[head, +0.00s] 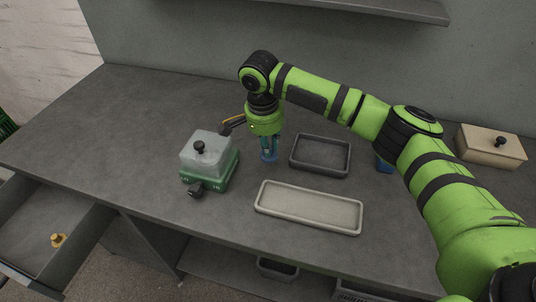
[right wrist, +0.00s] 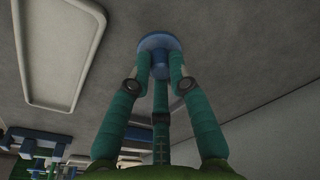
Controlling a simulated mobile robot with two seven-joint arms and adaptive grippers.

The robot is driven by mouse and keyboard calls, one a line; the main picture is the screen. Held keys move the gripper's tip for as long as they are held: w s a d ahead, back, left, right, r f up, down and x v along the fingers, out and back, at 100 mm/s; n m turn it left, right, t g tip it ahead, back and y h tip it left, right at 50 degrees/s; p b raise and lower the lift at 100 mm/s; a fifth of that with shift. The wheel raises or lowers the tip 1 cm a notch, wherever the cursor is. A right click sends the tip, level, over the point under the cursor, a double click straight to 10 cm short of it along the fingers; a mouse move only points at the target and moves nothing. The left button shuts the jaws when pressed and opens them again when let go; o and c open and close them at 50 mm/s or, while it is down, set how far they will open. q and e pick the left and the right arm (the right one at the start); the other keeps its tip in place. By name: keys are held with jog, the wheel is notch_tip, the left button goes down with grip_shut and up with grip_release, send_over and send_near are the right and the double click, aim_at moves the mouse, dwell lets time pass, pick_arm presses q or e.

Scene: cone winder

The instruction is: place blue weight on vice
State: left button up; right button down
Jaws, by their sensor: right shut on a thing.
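The blue weight (right wrist: 160,42) has a round flange and a narrower stem, which sits between the three teal fingers of my right gripper (right wrist: 160,75). In the head view my right gripper (head: 269,147) points down at the bench, shut on the blue weight (head: 270,157). The weight is at or just above the bench top; I cannot tell if it touches. No vice can be told for certain. A blue object (head: 384,165) is mostly hidden behind my right arm. My left gripper is not in view.
A green-based unit with a clear cover (head: 209,157) stands left of the gripper. A dark tray (head: 321,172) lies to its right, a pale tray (head: 308,222) in front. A lidded beige box (head: 490,148) stands far right. An open drawer (head: 35,215) holds a brass knob.

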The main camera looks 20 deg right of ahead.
jog(key=s+d+r, duration=0.2)
jog(key=s+r, duration=0.5)
jog(key=s, duration=0.4)
jog(key=shift+s+d, duration=0.25)
jog(key=shift+s, duration=0.05)
